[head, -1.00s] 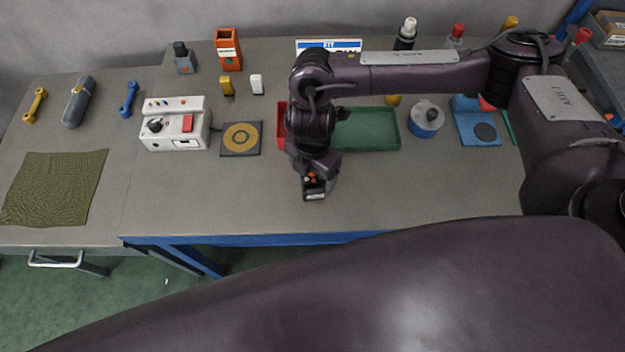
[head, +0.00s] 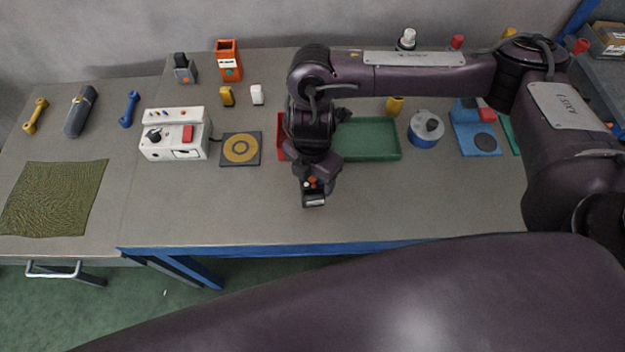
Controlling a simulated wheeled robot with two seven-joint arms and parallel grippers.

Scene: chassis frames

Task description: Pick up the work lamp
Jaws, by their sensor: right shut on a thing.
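My right gripper (head: 312,190) points down over the front middle of the bench, in front of the green tray. It is shut on a small dark thing with a pale front face and orange bits on top, which I take to be the work lamp (head: 314,202). The fingers and wrist hide much of it. I cannot tell whether it touches the bench top. My left gripper is not in view.
Behind my right wrist are a green tray (head: 370,140) and a red bin (head: 282,136), partly hidden. The bench front (head: 220,215) is clear.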

